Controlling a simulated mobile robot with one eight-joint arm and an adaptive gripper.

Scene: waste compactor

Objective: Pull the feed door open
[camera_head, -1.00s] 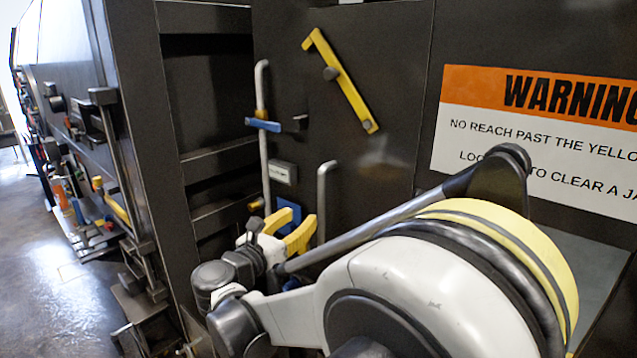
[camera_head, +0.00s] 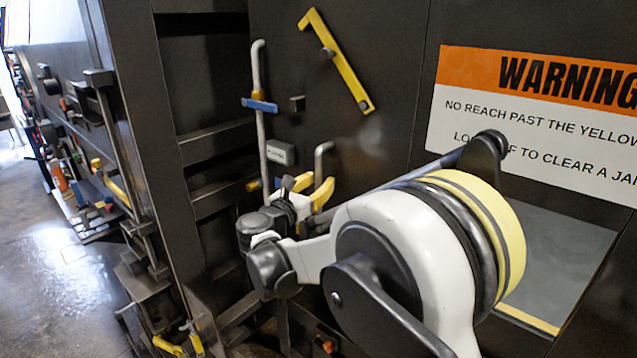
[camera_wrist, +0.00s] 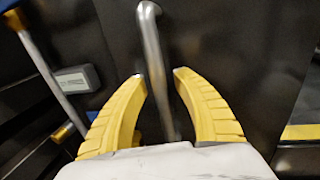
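The feed door appears to be the dark panel (camera_head: 300,130) in the head view. A short grey bar handle (camera_head: 321,158) stands on it, and its lower part is hidden behind my gripper. My gripper (camera_head: 319,184) has yellow fingers and is at the handle's height. In the wrist view, the handle (camera_wrist: 150,40) runs down between the two spread fingers of my gripper (camera_wrist: 160,76). The fingers look apart from the bar, with nothing gripped. I cannot tell how deep the bar sits between them.
A taller grey rod (camera_head: 261,130) with a blue and yellow fitting stands left of the handle, beside a small grey box (camera_head: 280,152). A yellow lever (camera_head: 338,62) is above. A warning sign (camera_head: 535,120) is at right. Open floor (camera_head: 50,250) lies at far left.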

